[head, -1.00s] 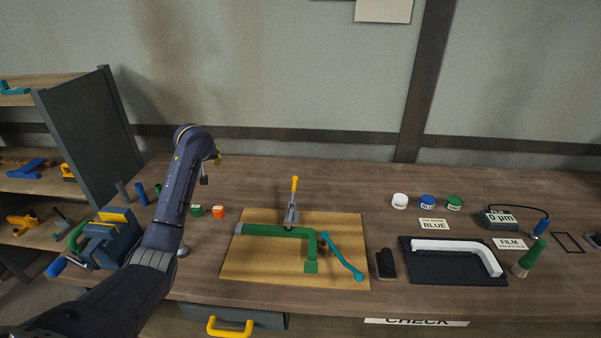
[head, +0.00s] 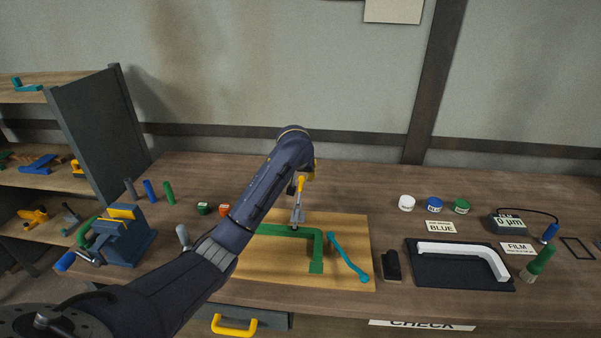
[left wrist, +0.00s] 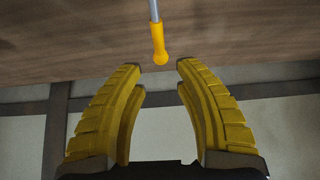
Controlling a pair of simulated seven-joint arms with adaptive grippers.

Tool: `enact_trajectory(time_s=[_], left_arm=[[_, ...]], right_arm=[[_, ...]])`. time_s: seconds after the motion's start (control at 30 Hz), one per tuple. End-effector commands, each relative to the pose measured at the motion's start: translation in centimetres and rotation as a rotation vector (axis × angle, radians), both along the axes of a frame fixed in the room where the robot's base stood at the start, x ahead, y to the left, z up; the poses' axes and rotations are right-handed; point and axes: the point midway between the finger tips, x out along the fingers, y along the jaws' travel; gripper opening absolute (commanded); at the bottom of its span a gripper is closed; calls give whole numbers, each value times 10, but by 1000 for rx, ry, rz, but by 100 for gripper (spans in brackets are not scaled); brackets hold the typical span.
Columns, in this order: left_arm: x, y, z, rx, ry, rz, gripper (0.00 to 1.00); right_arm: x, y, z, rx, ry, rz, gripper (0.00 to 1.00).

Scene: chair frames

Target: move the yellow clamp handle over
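The yellow clamp handle (head: 300,186) stands upright on the grey metal toggle clamp (head: 297,214), which sits at the green bent frame part (head: 318,250) on the light wooden board (head: 345,279). My left gripper (head: 308,174) is at the top of the handle, its arm reaching across from the left. In the left wrist view my left gripper (left wrist: 167,68) has its two yellow fingers spread apart. The yellow handle tip (left wrist: 159,48) shows just beyond the gap between the fingertips, apart from both. My right gripper is not in view.
A teal bar (head: 346,257) lies on the board's right side. A dark block (head: 391,266) and a black mat (head: 430,279) with a white bent part (head: 455,247) are further right. A blue vise (head: 122,240) stands at left. Small paint pots (head: 434,205) stand at the back right.

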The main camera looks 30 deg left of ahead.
Motion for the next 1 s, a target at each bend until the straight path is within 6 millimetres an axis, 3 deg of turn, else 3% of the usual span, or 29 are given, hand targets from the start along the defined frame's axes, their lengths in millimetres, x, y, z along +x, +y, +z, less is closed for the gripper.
enact_trajectory(time_s=[0.57,0.87,1.0], left_arm=[[37,15,-51,1,-1,2,35],[36,14,-51,1,-1,1,0],[36,14,-51,1,-1,1,0]], right_arm=[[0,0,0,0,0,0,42],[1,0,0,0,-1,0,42],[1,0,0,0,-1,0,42]])
